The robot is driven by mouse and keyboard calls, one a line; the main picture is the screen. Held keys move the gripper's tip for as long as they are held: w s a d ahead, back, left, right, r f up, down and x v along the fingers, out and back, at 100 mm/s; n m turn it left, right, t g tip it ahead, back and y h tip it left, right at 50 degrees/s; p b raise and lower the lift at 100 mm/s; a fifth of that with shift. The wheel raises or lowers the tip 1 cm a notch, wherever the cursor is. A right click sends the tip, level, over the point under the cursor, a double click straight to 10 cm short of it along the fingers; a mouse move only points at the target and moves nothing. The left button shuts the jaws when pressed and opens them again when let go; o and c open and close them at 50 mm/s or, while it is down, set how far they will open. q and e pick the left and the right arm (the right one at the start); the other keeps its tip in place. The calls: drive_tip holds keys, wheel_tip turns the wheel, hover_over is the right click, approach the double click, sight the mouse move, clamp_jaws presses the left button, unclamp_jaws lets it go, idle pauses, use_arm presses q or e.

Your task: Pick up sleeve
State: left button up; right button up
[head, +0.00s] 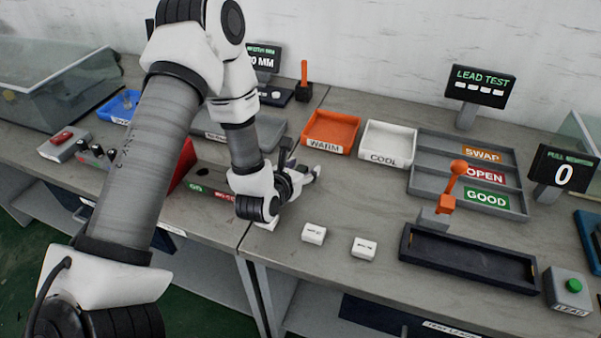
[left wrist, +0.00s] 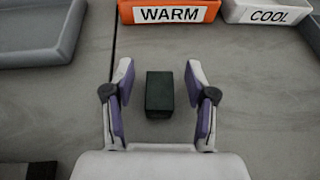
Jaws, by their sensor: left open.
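A small dark, nearly black block (left wrist: 159,94), probably the sleeve, is on the grey bench top in the left wrist view. My left gripper (left wrist: 159,70) is open, with one purple-padded finger on each side of the block and a visible gap on both sides. The wrist view does not clearly show the height of the fingers above the bench. In the head view my left gripper (head: 307,175) is low over the bench in front of the WARM tray, and I cannot make out the block there. My right gripper is not in view.
The orange WARM tray (head: 309,144) and white COOL tray (head: 368,155) stand behind the gripper. White blocks (head: 314,233) lie in front of it. A dark long tray (head: 470,270) and a grey sorting tray (head: 425,155) are to the right.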

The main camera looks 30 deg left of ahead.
use_arm(q)
drive_tip(key=c, duration=1)
drive_tip(key=shift+c, duration=0.2)
